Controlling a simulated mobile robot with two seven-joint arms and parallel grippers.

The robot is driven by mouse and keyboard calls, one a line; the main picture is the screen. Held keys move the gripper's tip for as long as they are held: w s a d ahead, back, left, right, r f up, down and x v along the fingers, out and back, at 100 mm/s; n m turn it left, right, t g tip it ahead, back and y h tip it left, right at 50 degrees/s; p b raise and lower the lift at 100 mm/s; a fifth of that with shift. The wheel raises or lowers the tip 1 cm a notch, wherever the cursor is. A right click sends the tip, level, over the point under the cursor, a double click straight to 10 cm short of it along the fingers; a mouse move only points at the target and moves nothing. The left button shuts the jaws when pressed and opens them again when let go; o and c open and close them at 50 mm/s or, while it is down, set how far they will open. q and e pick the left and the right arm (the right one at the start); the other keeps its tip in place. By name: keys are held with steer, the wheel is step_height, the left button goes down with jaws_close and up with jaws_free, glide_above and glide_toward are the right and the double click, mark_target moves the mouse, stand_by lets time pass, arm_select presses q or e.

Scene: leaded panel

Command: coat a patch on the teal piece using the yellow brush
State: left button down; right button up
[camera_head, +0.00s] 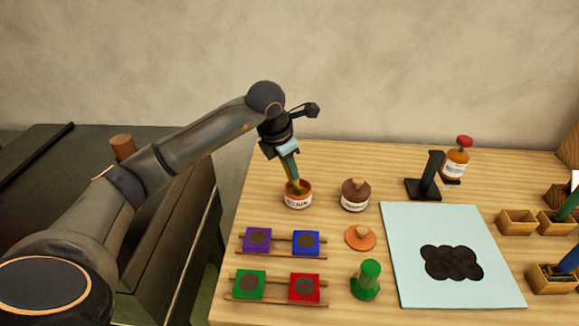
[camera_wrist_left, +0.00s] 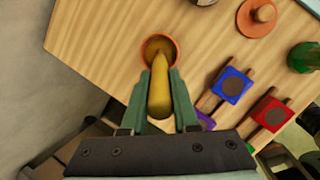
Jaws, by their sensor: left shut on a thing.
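My left gripper (camera_head: 290,172) points down and is shut on the yellow brush (camera_head: 295,187). In the left wrist view the brush (camera_wrist_left: 159,96) lies between the green fingers, with its far end inside the mouth of an orange pot (camera_wrist_left: 158,39). The pot (camera_head: 298,201) is labelled and stands on the table. Four square pieces with dark round patches lie on two wooden racks: purple (camera_head: 257,239), blue (camera_head: 306,242), green (camera_head: 249,284) and red (camera_head: 304,287). My right gripper is not in view.
A brown lidded jar (camera_head: 355,195), an orange knobbed disc (camera_head: 360,238) and a green knobbed object (camera_head: 366,281) stand right of the racks. A pale blue sheet (camera_head: 430,220) has a dark blotch. A black stand (camera_head: 427,180), a bottle (camera_head: 456,162) and wooden boxes (camera_head: 516,222) are farther right.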

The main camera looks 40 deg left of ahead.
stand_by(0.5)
arm_select(q)
steer(key=shift+r+p, duration=2.6)
steer(key=shift+r, duration=0.9)
steer(key=shift+f, duration=0.1)
